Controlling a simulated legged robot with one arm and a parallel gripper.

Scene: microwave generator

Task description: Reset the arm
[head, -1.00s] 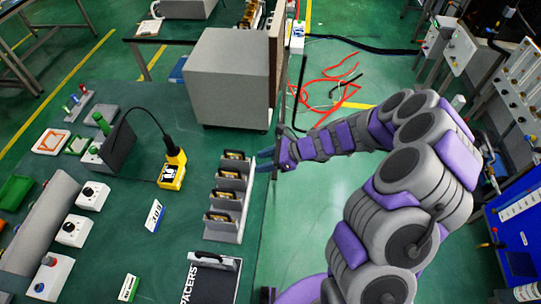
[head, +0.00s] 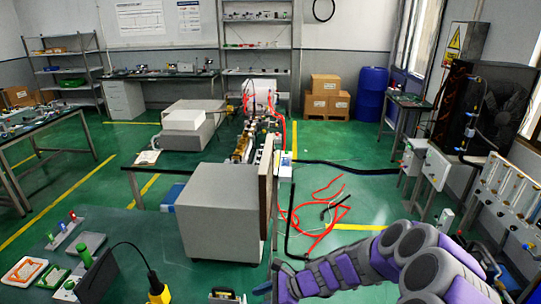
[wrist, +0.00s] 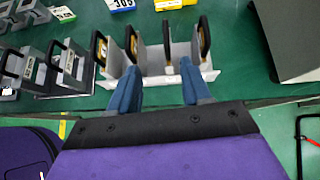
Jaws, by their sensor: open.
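My gripper (wrist: 158,80) shows in the wrist view with its two blue fingers spread apart and nothing between them. Beyond the fingertips stands a light grey rack (wrist: 205,72) holding several upright plates with black handles. In the head view my purple and grey arm reaches in from the lower right, and my gripper (head: 264,289) is low in the picture, partly cut off by the bottom edge. The top of the rack's nearest visible plate (head: 226,295) shows just left of it.
A large grey box (head: 217,215) with a brown side panel stands on the green table. A yellow device (head: 159,292) with a black cable is to its left. Red hoses (head: 325,208) lie on the floor at right. Control boxes (head: 436,170) stand farther right.

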